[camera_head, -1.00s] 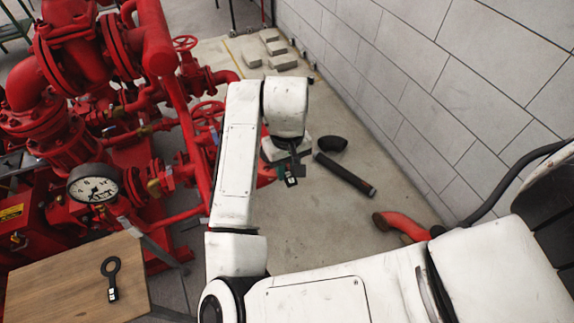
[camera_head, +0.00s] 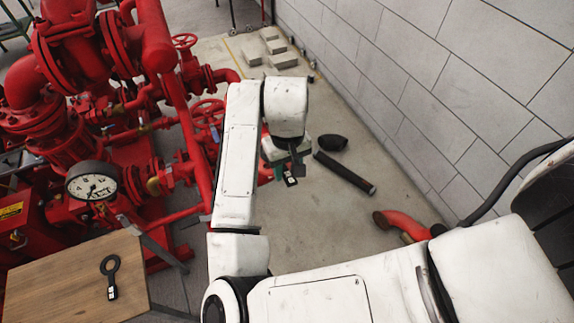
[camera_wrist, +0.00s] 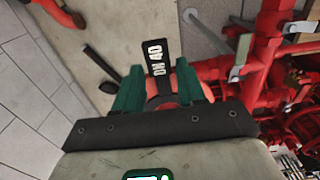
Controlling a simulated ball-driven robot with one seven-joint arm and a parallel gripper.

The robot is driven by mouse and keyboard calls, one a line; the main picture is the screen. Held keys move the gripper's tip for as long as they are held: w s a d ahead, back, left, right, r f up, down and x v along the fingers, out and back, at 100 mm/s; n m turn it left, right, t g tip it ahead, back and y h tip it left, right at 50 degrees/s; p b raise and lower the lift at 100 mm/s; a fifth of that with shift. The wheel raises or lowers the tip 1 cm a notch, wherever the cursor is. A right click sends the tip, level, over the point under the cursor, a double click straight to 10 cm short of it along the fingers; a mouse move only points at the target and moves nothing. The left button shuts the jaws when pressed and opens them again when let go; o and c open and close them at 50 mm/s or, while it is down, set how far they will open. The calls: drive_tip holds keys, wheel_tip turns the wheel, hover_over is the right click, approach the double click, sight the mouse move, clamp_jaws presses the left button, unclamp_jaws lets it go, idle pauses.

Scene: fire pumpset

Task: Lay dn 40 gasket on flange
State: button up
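A black gasket tab marked "DN 40" (camera_wrist: 158,58) shows between my fingers in the wrist view. A dark ring edge shows behind it, over a red round flange (camera_wrist: 183,84), mostly hidden by my fingers. My gripper (camera_wrist: 158,84) has its green fingers apart, with gaps on both sides of the tab. In the head view my gripper (camera_head: 291,165) is above the floor right of the pump, and the tab with its white label (camera_head: 290,181) shows below it. Whether the ring lies flat on the flange is hidden.
A second black gasket (camera_head: 110,276) lies on a wooden table (camera_head: 60,285) at lower left. Red pump pipework (camera_head: 75,120) with a gauge (camera_head: 92,182) stands left. A dark pipe (camera_head: 345,173) and a red elbow (camera_head: 402,222) lie on the floor before the wall.

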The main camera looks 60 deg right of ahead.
drive_tip(key=shift+o, duration=1.4)
wheel_tip(320, 180, up, 11)
drive_tip(key=p, duration=0.1)
drive_tip(key=shift+f, duration=0.1)
